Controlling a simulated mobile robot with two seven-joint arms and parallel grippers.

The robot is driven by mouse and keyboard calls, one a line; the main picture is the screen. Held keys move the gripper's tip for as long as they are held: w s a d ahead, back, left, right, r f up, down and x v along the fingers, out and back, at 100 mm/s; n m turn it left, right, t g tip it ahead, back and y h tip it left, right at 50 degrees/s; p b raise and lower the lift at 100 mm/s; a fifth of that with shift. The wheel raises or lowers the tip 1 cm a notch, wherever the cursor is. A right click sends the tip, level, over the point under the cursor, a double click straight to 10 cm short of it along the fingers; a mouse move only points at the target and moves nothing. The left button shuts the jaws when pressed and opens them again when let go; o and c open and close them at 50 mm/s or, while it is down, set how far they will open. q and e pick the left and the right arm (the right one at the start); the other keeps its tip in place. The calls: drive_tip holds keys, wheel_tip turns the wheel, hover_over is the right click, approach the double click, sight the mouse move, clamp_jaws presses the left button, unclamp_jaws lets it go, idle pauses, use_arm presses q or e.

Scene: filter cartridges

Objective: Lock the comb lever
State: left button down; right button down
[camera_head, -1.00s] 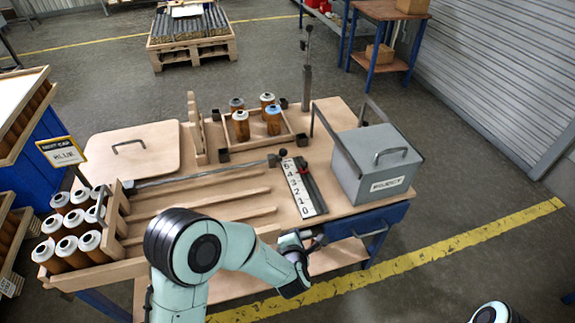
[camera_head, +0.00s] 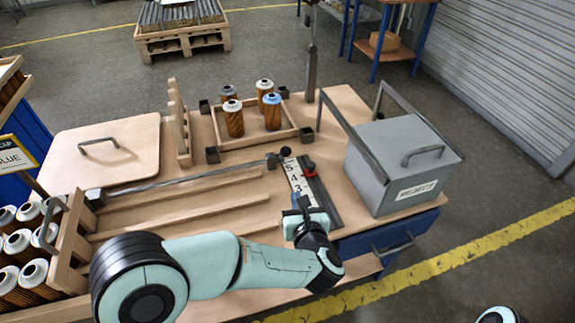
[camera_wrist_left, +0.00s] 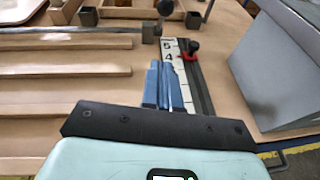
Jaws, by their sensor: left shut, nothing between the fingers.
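A long grey metal rod (camera_head: 185,182) runs across the far side of the wooden lanes and looks like the comb lever. Its right end has a black ball knob (camera_head: 285,152) beside a small dark block. The knob also shows at the top of the left wrist view (camera_wrist_left: 165,8). A white number strip (camera_head: 296,175) with a dark rail and a red slider (camera_head: 310,173) lies right of the lanes. My left gripper (camera_head: 303,202) is shut and empty over the near part of the strip. Its blue fingertips (camera_wrist_left: 167,66) point toward the knob, apart from it, and hide the lower numbers.
A grey lidded box (camera_head: 400,165) stands to the right. A wooden tray (camera_head: 256,142) with several cartridges is behind the rod. A board with a handle (camera_head: 105,150) lies at back left. More capped cartridges (camera_head: 25,240) stand at the left.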

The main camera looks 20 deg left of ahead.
use_arm(q)
drive_tip(key=shift+s+r, duration=0.1)
approach(282, 155)
drive_tip(key=w+a+f, duration=0.1)
drive_tip(key=w+f, duration=0.3)
drive_tip(key=shift+w+a+r+p, duration=0.15)
drive_tip(key=shift+w+a, duration=0.05)
drive_tip(key=shift+w, duration=0.2)
drive_tip(key=shift+w+a+r+p, duration=0.15)
drive_tip(key=shift+w+r, duration=0.05)
drive_tip(key=shift+w, duration=0.15)
use_arm(e)
drive_tip(key=shift+s+a+r, duration=0.15)
drive_tip(key=shift+s+r, duration=0.25)
drive_tip(key=shift+s, duration=0.05)
